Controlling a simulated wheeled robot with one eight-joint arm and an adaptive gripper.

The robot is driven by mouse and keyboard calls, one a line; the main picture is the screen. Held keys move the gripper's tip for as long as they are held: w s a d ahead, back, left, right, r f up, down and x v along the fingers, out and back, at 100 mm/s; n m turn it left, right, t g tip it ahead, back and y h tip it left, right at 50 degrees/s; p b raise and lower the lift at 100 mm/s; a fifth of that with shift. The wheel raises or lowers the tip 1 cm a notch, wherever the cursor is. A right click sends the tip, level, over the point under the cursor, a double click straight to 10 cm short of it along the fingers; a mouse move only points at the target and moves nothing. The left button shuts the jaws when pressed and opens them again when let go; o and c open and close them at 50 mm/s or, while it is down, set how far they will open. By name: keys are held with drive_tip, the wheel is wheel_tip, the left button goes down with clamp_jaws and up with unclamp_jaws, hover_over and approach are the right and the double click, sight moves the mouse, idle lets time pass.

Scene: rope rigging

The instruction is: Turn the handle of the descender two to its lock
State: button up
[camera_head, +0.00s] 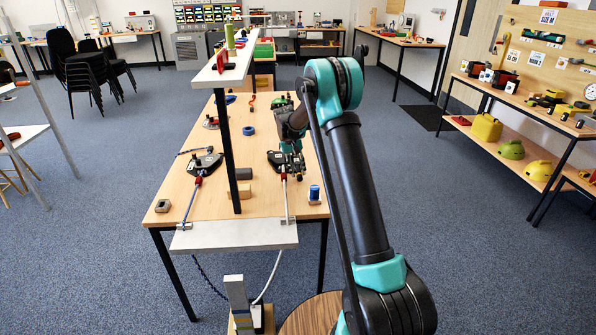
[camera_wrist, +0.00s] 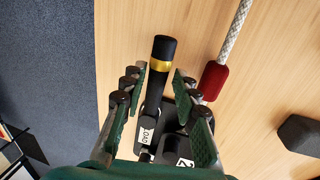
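Descender two (camera_head: 275,160) is a dark device on the wooden table, with a white rope and red sleeve running toward the near edge. My gripper (camera_head: 291,160) is down over it and partly hides it. In the wrist view, my gripper (camera_wrist: 159,78) is open, one finger on each side of the handle (camera_wrist: 157,82). The handle is a black bar with a gold band. A gap shows between the bar and the right finger; I cannot tell whether the left finger touches it. A label with a "2" shows on the dark body (camera_wrist: 180,150), partly hidden by my gripper.
Another dark descender (camera_head: 207,161) with a blue rope and red sleeve lies to the left. A black post (camera_head: 228,150) holding a white shelf (camera_head: 225,72) stands between them. A blue spool (camera_head: 314,192) is at the near right. A dark block (camera_wrist: 300,134) lies right of the rope.

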drive_tip(key=shift+o, duration=0.8)
wheel_tip(320, 180, up, 12)
drive_tip(key=a, duration=0.2)
drive_tip(key=shift+a, duration=0.15)
drive_tip(key=shift+s+f, duration=0.1)
